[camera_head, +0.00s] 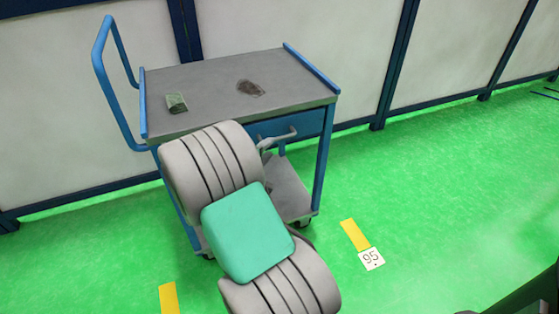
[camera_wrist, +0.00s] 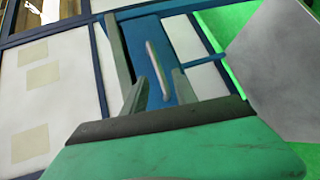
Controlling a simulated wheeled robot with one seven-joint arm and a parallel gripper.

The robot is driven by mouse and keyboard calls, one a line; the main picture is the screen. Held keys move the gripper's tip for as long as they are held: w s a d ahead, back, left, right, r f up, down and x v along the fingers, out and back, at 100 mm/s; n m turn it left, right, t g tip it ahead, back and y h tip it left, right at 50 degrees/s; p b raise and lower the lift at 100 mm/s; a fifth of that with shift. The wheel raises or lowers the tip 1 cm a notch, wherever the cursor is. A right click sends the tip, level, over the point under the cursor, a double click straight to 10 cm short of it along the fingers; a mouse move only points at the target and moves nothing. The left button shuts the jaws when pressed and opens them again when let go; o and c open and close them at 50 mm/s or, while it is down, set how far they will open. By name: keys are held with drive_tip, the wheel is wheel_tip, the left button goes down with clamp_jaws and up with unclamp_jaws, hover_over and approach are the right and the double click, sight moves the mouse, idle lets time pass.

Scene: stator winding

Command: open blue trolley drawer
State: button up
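The blue trolley (camera_head: 325,150) stands against the wall in the head view, with a grey top and a blue drawer (camera_head: 312,123) just under it. The drawer looks shut. Its pale bar handle (camera_head: 284,136) sticks out from the front. In the wrist view the blue drawer front (camera_wrist: 185,88) lies ahead, with the handle (camera_wrist: 155,62) running lengthwise. My gripper (camera_wrist: 160,75) is open, with one finger on each side of the handle's near end in the picture. Contact cannot be told. In the head view my arm hides most of the gripper and part of the drawer.
A small green packet (camera_head: 176,102) and a dark patch (camera_head: 250,88) are on the trolley top. A grey lower shelf (camera_head: 290,195) lies below the drawer. The green floor is clear to the right, with yellow marks and a "95" label (camera_head: 371,259).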

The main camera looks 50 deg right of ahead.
sight(281, 138)
drive_tip(key=shift+n+h, duration=0.6)
drive_tip(key=shift+n, duration=0.2)
drive_tip(key=x, duration=0.9)
drive_tip(key=shift+s+d+f, duration=0.1)
drive_tip(key=shift+s+f, duration=0.05)
drive_tip(key=shift+s, duration=0.15)
drive_tip(key=shift+c, duration=0.4)
clamp_jaws()
